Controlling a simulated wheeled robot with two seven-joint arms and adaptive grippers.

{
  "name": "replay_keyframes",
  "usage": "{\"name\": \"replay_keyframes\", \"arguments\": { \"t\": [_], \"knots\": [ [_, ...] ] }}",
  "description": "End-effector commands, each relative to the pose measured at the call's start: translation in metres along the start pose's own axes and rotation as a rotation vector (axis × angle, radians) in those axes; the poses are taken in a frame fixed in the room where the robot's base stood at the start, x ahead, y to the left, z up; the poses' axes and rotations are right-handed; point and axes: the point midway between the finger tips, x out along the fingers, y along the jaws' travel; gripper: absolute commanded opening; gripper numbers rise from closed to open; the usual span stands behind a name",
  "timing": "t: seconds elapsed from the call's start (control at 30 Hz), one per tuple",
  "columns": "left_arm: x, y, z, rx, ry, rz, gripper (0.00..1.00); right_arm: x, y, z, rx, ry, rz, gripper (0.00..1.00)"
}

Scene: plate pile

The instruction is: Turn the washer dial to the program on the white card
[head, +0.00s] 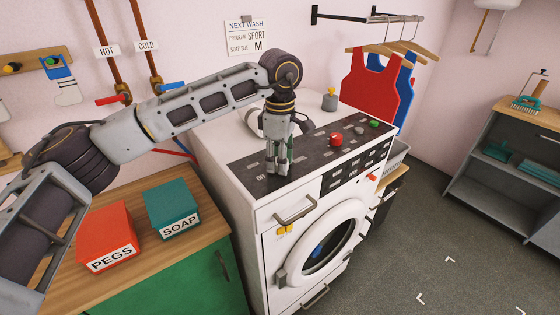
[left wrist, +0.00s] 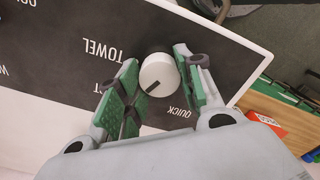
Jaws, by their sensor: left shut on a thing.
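The white card (head: 246,37) on the back wall reads "NEXT WASH", "PROGRAM SPORT", "SOAP SIZE M". The washer (head: 255,215) has a dark top panel (head: 246,178). My left gripper (head: 279,168) points down over the panel's left part and hides the dial in the head view. In the left wrist view my left gripper (left wrist: 160,85) is shut on the round white dial (left wrist: 157,72), a green pad on either side. The dial's black mark (left wrist: 152,87) points toward the picture's lower left. "TOWEL" and "QUICK" are readable around it; other labels are partly cut or covered. My right gripper is not in view.
A red button (head: 335,139) and a green button (head: 374,124) sit right of my gripper on the panel. A grey weight-like object (head: 329,100) stands on the washer's back. Red pegs (head: 105,238) and teal soap (head: 171,208) boxes stand on the wooden counter.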

Motion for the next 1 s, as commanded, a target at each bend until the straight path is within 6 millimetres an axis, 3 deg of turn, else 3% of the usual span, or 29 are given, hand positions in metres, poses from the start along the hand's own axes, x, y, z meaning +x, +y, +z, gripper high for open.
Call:
{"name": "replay_keyframes", "arguments": {
  "t": [0.67, 0.7, 0.87, 1.0],
  "knots": [
    [-0.002, 0.0011, -0.0009, 0.073, 0.0, 0.004, 0.12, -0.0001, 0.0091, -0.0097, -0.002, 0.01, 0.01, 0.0],
    [-0.002, 0.0012, -0.0009, 0.072, 0.0, 0.004, 0.39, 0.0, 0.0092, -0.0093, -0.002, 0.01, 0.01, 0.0],
    [-0.0015, 0.0009, -0.0006, 0.073, 0.0, 0.003, 0.58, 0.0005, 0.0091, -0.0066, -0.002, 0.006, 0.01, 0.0],
    [-0.0009, 0.0006, -0.0004, 0.073, 0.0, 0.002, 0.58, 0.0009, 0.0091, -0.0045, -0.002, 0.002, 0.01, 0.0]
  ]
}}
